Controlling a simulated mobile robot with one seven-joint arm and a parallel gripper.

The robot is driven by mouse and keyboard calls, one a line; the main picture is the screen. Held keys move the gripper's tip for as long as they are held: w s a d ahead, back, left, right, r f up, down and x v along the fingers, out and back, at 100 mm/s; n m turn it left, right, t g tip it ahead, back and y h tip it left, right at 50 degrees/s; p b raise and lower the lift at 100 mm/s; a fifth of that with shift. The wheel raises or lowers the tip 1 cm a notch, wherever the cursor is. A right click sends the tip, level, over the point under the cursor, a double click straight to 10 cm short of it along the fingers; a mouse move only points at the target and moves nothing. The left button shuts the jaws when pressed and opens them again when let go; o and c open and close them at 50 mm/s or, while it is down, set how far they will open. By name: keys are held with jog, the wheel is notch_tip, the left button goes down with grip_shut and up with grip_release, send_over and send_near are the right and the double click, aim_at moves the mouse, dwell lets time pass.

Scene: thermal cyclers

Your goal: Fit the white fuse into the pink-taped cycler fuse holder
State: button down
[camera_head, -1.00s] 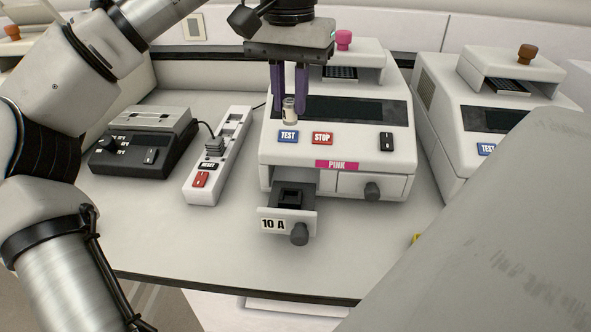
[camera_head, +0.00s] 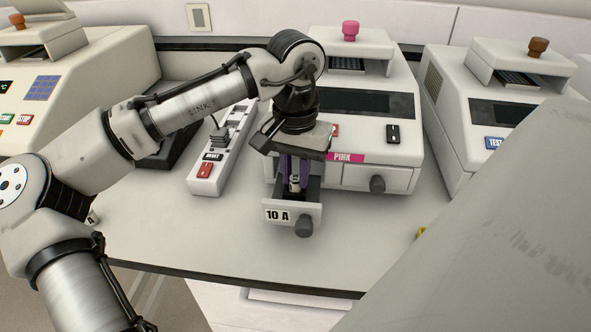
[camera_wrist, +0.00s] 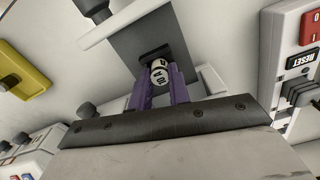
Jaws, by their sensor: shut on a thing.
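The pink-taped cycler (camera_head: 400,152) stands at the back centre with a pink label on its front. Its fuse drawer (camera_head: 292,213), marked 10 A, is pulled out and holds a dark fuse holder (camera_head: 313,196). My gripper (camera_head: 294,184) points down over the drawer, its purple fingers shut on the white fuse (camera_head: 295,182). In the wrist view the fuse (camera_wrist: 159,73), with dark lettering, sits between the fingertips at the dark socket (camera_wrist: 154,54). I cannot tell how deep the fuse sits in the holder.
A power strip (camera_head: 208,172) with a red switch and a plug stands to the left. Another cycler (camera_head: 450,97) stands at right and one (camera_head: 85,75) at far left. The bench (camera_head: 170,225) is clear in front. A yellow object (camera_wrist: 28,76) shows in the wrist view.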

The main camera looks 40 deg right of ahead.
aim_at(295, 177)
jog(key=shift+f, duration=0.15)
jog(key=c, duration=1.3)
grip_release()
notch_tip(295, 177, up, 12)
jog(key=shift+r, duration=0.2)
